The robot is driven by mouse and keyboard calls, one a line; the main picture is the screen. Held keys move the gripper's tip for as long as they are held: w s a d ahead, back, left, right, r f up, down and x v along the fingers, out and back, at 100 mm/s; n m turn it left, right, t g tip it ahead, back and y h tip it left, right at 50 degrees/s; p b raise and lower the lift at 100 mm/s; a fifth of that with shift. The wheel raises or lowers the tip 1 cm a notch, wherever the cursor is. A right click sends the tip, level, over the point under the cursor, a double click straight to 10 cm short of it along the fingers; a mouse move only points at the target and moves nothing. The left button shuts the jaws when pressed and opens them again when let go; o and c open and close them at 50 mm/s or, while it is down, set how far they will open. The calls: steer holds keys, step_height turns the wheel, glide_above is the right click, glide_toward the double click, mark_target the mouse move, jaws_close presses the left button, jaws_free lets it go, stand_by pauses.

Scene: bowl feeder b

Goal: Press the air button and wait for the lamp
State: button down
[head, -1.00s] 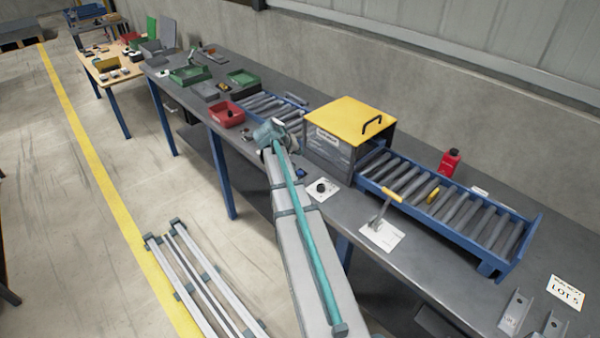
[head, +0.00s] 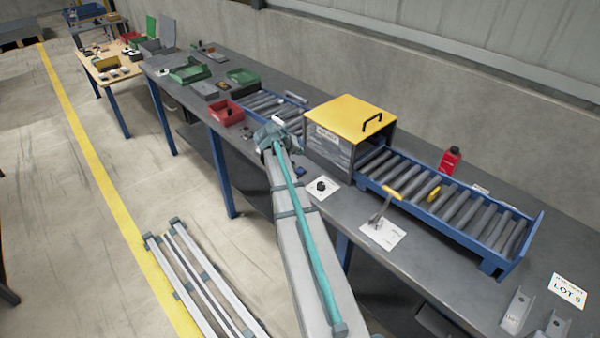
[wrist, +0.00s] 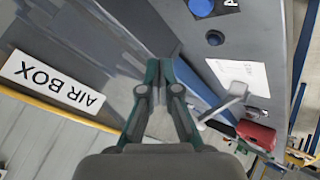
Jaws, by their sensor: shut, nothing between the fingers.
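The air box (head: 333,149), a grey box with a yellow lid and a black handle, stands over the roller track; its "AIR BOX" label (wrist: 52,84) is upside down in the wrist view. A round blue button (wrist: 201,6) shows at the top edge of the wrist view; a small blue spot (head: 300,171) beside the box in the head view appears to be it. My gripper (wrist: 161,64) is shut and empty, apart from the button, with the box's side close by. My arm hides the fingers in the head view. I cannot make out a lamp.

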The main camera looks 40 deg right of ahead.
mark_target(299, 171)
steer(key=shift+f+b, duration=1.5)
steer(key=shift+f, duration=1.5)
steer(key=shift+f, duration=0.2)
steer(key=shift+f+b, duration=0.25)
steer(key=shift+b, duration=0.25)
steer(key=shift+f+b, duration=0.4)
steer(key=shift+f, duration=0.05)
steer(key=shift+r, duration=0.1)
steer(key=shift+r+p, duration=0.3)
steer(key=shift+r, duration=0.5)
steer(key=shift+r+p, duration=1)
steer(key=shift+r, duration=1.5)
